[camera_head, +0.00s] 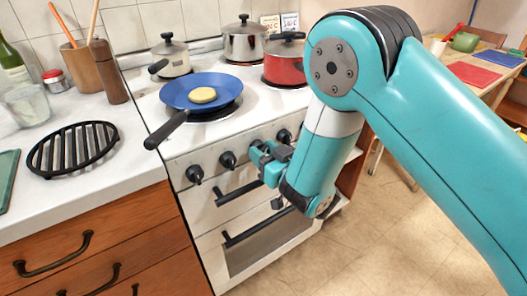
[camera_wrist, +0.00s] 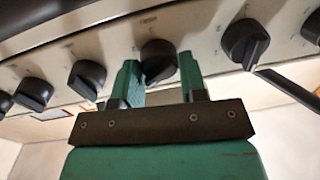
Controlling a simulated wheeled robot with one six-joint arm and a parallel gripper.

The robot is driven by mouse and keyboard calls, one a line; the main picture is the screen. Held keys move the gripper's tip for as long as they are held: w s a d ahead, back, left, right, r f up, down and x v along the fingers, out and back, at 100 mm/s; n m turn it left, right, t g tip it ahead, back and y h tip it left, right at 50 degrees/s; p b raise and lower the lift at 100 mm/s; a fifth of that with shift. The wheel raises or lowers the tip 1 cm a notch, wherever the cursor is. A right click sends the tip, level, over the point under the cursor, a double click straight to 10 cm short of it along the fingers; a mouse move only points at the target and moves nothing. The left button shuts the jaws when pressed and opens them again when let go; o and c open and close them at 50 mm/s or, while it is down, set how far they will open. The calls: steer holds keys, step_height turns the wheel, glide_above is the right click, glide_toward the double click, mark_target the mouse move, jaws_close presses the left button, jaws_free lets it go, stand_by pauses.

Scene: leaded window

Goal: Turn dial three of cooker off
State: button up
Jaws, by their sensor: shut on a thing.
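The cooker (camera_head: 205,237) is white, with a row of black dials along its front panel. In the wrist view my gripper (camera_wrist: 160,85) has its two green fingers on either side of one black dial (camera_wrist: 158,52), shut on it. In the head view my gripper (camera_head: 262,155) is at the front panel, at the third dial from the left, which it mostly hides. The first dial (camera_head: 194,174) and second dial (camera_head: 228,160) show to its left, and another dial (camera_head: 284,136) to its right. The held dial's pointer angle cannot be read.
A blue frying pan (camera_head: 190,92) sits on the hob, its black handle (camera_head: 166,129) reaching past the front edge. A red pot (camera_head: 284,64) and two other pots stand behind. A black oven handle (camera_head: 238,193) lies below the dials.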

steer(key=shift+n, duration=0.4)
steer(key=n, duration=0.4)
steer(key=shift+n, duration=0.3)
steer(key=shift+n+h+b, duration=0.4)
steer(key=shift+n+b, duration=0.05)
steer(key=shift+n, duration=2.55)
steer(key=o, duration=0.9)
steer(key=shift+s, duration=0.1)
